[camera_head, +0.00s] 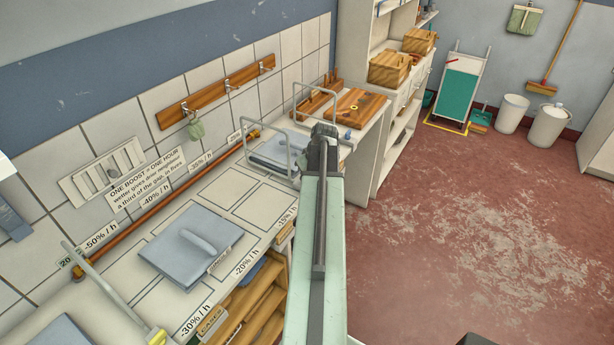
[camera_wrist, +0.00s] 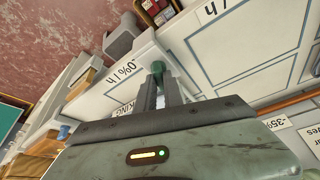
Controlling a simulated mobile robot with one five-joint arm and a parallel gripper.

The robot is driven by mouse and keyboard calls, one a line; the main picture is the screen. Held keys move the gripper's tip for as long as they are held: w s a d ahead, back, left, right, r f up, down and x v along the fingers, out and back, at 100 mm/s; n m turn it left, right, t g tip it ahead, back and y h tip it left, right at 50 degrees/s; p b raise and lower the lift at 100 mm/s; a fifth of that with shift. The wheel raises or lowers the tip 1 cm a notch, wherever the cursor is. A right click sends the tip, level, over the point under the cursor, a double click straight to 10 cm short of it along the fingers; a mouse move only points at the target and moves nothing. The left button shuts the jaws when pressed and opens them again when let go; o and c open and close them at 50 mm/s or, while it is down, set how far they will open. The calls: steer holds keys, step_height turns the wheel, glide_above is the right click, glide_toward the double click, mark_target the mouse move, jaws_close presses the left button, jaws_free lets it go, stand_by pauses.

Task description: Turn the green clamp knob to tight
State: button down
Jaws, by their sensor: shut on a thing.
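In the wrist view the two grey fingers of my gripper (camera_wrist: 161,90) are close together. A small dark green knob (camera_wrist: 158,67) shows at their tips, and they are shut on it. Its lower part is hidden by the fingers, and I cannot read any tight mark beside it. In the head view my pale green arm reaches forward over the right edge of the counter, and the knob is hidden behind it.
A tiled counter (camera_head: 188,212) runs along the left wall. A grey-blue slab with a handle (camera_head: 192,249) lies on it, and a wire rack (camera_head: 268,140) stands near the arm's end. Wooden shelves (camera_head: 262,298) sit below. The red floor (camera_head: 480,220) at right is clear.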

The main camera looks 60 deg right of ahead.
steer(key=m+g+h, duration=0.1)
steer(key=m, duration=0.2)
steer(key=shift+a+m, duration=0.15)
steer(key=shift+m, duration=0.25)
steer(key=m+g+h, duration=0.1)
steer(key=m, duration=0.2)
steer(key=shift+w+m, duration=0.15)
steer(key=shift+m, duration=0.15)
steer(key=m+g, duration=0.1)
steer(key=m, duration=0.1)
steer(key=m+g, duration=0.1)
steer(key=m, duration=0.2)
steer(key=shift+w+m+h, duration=0.15)
steer(key=shift+m+h, duration=0.15)
steer(key=c, duration=1.5)
jaws_free()
steer(key=shift+o, duration=0.2)
